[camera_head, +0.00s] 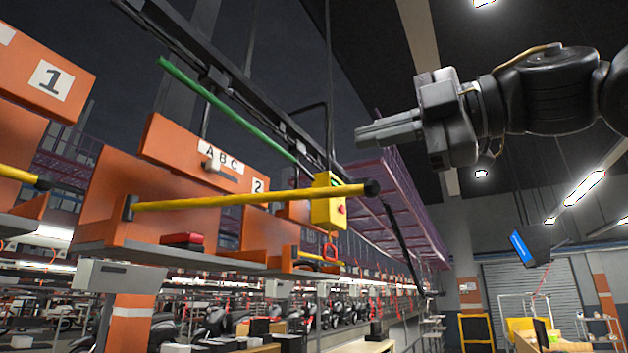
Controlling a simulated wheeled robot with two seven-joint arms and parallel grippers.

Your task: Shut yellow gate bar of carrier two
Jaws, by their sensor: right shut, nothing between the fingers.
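Carrier two (160,185) is an orange hanging carrier left of centre, with a "2" label and an "A B C" selector plate (218,160). Its yellow gate bar (230,199) starts at a dark pivot on the carrier's left side. It runs right to a black end knob (372,188), which reaches past the carrier's panels. My right gripper (358,136) comes in from the right, shut and empty. In the picture it is above the knob, with a visible gap; it does not touch the bar. My left gripper is not in view.
Carrier one (45,75) hangs at the left with its own yellow bar (20,176). A yellow box with a red button (328,205) appears beside the bar near its knob. A green rail (225,108) and dark overhead track run above. A dark red block (183,240) lies on carrier two's floor.

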